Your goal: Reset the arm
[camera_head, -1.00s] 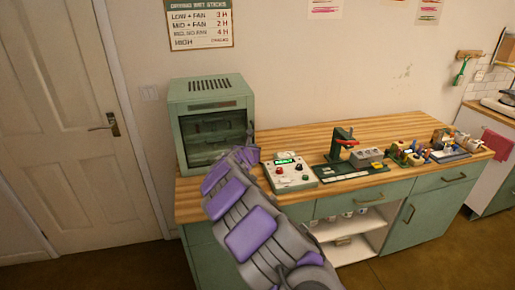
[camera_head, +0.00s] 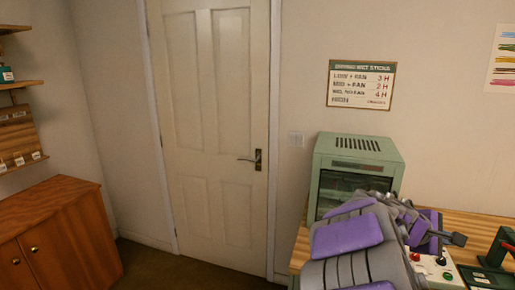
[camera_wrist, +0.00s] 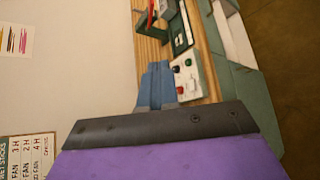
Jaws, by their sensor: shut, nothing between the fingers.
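My arm is folded, with grey links and purple panels at the lower right of the head view. My gripper (camera_head: 456,239) points to the right above the wooden counter. Its fingers are together and hold nothing. In the wrist view, which is turned on its side, the blue-grey fingers (camera_wrist: 156,86) show closed beside the control box (camera_wrist: 187,76). The box's white face also shows partly behind the arm in the head view (camera_head: 436,268).
A green drying cabinet (camera_head: 357,147) stands on the counter, partly hidden by my arm. A closed white door (camera_head: 215,130) is in the middle and a wooden cupboard (camera_head: 62,235) at the left. The floor before the door looks clear.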

